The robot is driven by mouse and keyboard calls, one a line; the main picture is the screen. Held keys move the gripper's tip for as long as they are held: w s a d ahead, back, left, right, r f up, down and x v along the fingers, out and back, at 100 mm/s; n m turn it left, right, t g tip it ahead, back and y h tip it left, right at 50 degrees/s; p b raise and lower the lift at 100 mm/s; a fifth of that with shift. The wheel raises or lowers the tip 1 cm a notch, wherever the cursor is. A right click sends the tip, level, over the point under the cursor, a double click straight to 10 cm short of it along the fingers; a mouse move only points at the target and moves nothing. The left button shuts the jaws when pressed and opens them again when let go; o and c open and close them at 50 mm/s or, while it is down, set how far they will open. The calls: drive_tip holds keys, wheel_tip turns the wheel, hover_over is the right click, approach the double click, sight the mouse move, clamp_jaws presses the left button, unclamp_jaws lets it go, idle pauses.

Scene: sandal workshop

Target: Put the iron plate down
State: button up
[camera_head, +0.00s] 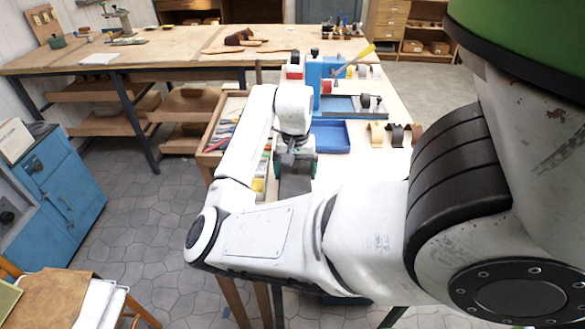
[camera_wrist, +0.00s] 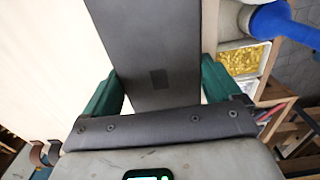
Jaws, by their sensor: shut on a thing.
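The iron plate is a flat dark grey slab. In the wrist view the iron plate (camera_wrist: 150,40) runs from between the two green fingers to the top edge of the picture. My gripper (camera_wrist: 160,88) is shut on it. In the head view the iron plate (camera_head: 295,187) shows below my gripper (camera_head: 296,165), over the pale workbench top (camera_head: 345,172). My arm hides part of it. I cannot tell whether the plate touches the bench.
A blue tray (camera_head: 330,136) lies just beyond my gripper, with a blue fixture (camera_head: 322,72) farther back. A wooden box of tools (camera_head: 222,128) hangs at the bench's left side. The bench right of my gripper looks clear.

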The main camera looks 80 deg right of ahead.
sight(296, 170)
drive_tip(key=shift+d+f, duration=0.3)
drive_tip(key=shift+f+p, duration=0.55)
drive_tip(key=shift+f, duration=0.85)
drive_tip(key=shift+f, duration=0.1)
drive_tip(key=o, duration=1.8)
drive_tip(key=shift+s+f, duration=0.1)
drive_tip(key=shift+f, duration=0.05)
drive_tip(key=shift+c, duration=0.2)
wheel_tip(296, 170, up, 12)
drive_tip(key=shift+r+b, duration=0.15)
drive_tip(key=shift+b, duration=0.4)
